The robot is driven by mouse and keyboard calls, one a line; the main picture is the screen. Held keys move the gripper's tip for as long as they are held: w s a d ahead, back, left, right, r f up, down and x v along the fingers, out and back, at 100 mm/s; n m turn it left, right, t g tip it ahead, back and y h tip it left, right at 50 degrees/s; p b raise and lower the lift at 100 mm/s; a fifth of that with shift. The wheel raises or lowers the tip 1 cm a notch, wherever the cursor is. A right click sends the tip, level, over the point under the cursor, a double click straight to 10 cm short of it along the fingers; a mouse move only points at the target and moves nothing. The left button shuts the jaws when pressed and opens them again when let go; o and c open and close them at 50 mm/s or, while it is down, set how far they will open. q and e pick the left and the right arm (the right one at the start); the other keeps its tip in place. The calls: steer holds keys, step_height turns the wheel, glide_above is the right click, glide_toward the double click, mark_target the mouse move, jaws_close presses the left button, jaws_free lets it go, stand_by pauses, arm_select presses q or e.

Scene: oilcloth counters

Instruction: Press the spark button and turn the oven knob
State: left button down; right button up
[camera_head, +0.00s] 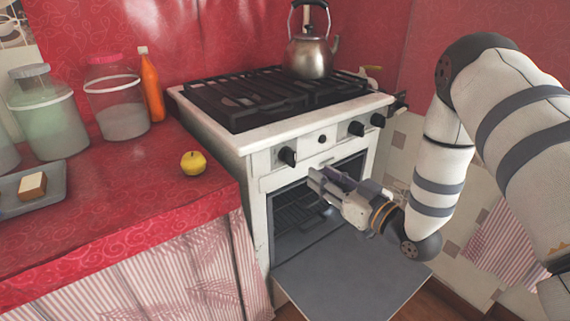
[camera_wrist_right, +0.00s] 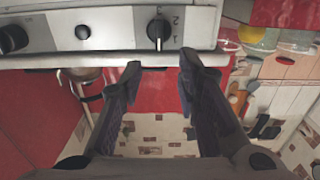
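The white stove (camera_head: 245,145) has a front panel with black knobs and one small round dark button (camera_head: 322,139). The leftmost knob (camera_head: 288,157) is the nearest to the counter. In the right wrist view, which looks turned over, a knob (camera_wrist_right: 158,30) with numerals beside it lies just beyond the fingertips, and the button (camera_wrist_right: 82,32) is left of it. My right gripper (camera_head: 317,182) is open and empty, in front of the oven opening, slightly below the panel. Its spread fingers also show in the wrist view (camera_wrist_right: 160,67). My left gripper is out of view.
The oven door (camera_head: 350,275) hangs open below my right gripper. Two more knobs (camera_head: 356,129) (camera_head: 378,120) sit right of the button. A kettle (camera_head: 310,55) stands on the burner grate. A yellow apple (camera_head: 193,163), jars and a bottle (camera_head: 151,85) stand on the red counter (camera_head: 130,200).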

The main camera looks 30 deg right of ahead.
mark_target(295, 156)
steer(key=w, duration=0.7)
steer(key=w+b, duration=0.1)
steer(key=w, duration=0.2)
steer(key=shift+w+a, duration=0.3)
steer(key=shift+a, duration=0.05)
jaws_close()
